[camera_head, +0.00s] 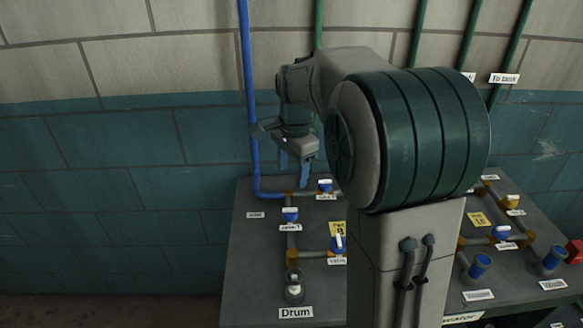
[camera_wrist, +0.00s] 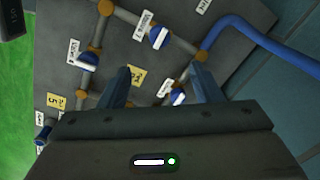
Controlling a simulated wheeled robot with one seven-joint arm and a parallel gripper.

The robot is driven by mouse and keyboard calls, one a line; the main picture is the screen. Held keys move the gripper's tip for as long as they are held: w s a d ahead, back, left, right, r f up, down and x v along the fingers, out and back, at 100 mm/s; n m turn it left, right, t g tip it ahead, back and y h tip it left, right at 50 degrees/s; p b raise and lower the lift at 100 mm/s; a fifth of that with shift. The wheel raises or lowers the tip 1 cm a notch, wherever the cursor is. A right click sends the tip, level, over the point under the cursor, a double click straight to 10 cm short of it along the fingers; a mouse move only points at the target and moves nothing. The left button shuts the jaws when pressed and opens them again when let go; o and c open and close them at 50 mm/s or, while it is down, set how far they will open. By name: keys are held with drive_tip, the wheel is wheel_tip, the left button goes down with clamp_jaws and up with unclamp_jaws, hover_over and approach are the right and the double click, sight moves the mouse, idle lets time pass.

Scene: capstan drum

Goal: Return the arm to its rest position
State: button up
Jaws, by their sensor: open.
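My gripper (camera_head: 294,172) hangs pointing down above the back left part of the grey panel, near the blue pipe. In the wrist view my gripper (camera_wrist: 160,90) shows two blue fingers spread apart, with nothing held between them. A blue valve with a white handle (camera_head: 325,186) is just below and right of the fingertips in the head view; I cannot tell the exact gap. My bent arm covers the middle of the panel in the head view.
The grey panel (camera_head: 250,270) carries brown-jointed pipes and several blue valves, with a "Drum" label (camera_head: 296,313) at its front. A vertical blue pipe (camera_head: 246,90) runs close to the gripper's left. A tiled wall (camera_head: 120,150) stands behind. A red block (camera_head: 575,251) is at far right.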

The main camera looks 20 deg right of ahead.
drive_tip(key=s+f+n+t, duration=0.1)
drive_tip(key=s+n, duration=0.5)
drive_tip(key=s, duration=0.5)
drive_tip(key=s+f+n+t, duration=0.1)
drive_tip(key=s+f+n, duration=0.1)
drive_tip(key=s+n, duration=0.5)
drive_tip(key=s, duration=0.4)
drive_tip(key=shift+s+a+f, duration=0.25)
drive_tip(key=shift+a+f, duration=0.05)
drive_tip(key=shift+a, duration=0.05)
